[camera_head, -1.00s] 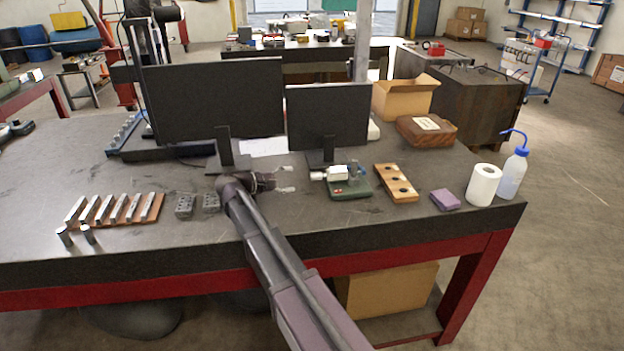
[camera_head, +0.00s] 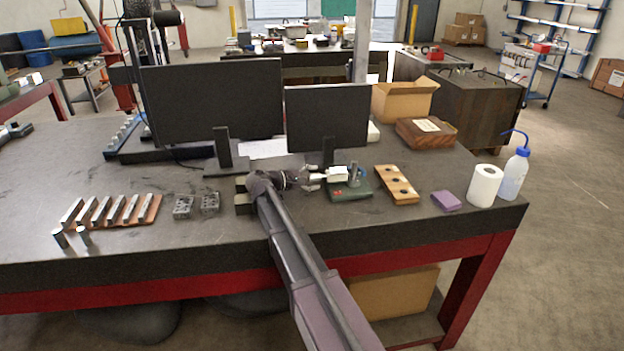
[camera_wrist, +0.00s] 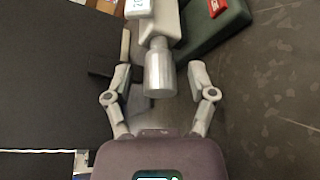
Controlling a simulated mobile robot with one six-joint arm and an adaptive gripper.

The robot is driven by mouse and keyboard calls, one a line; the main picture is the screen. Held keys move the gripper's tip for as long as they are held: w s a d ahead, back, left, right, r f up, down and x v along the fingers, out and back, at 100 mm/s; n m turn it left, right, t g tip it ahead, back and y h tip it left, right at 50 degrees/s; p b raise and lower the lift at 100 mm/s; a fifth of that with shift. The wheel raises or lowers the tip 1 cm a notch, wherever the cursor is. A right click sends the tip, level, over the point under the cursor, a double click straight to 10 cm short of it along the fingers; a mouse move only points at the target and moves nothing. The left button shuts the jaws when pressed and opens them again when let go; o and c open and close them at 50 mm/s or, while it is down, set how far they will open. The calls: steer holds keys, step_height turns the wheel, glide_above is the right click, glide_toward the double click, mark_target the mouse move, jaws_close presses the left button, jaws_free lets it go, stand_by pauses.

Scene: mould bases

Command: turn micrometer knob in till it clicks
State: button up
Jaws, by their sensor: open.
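The micrometer (camera_head: 338,174), with a white body, sits on a green base (camera_head: 352,190) right of my arm. In the wrist view its display (camera_wrist: 138,8) and grey metal knob (camera_wrist: 159,74) show at the top middle, with the green base (camera_wrist: 215,28) to the right. My gripper (camera_wrist: 157,80) is open, with one finger on each side of the knob's end. Gaps show between the fingers and the knob, so it is not held. In the head view my gripper (camera_head: 312,179) is at the micrometer's left end, where the knob is mostly hidden.
Two monitors (camera_head: 213,100) (camera_head: 328,115) stand behind. A wooden block with holes (camera_head: 397,184), a purple block (camera_head: 446,201), a white roll (camera_head: 484,185) and a wash bottle (camera_head: 513,175) are to the right. Metal bars (camera_head: 104,211) and small grey blocks (camera_head: 183,207) lie left.

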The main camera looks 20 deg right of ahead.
jaws_close()
steer(key=shift+f, duration=0.1)
steer(key=shift+s+m+t+h+b, duration=0.1)
steer(key=shift+m+t+h+b, duration=0.25)
steer(key=shift+m+b, duration=0.25)
steer(key=shift+m+t+b, duration=0.25)
steer(key=shift+m+b, duration=0.05)
steer(key=shift+m, duration=0.4)
jaws_free()
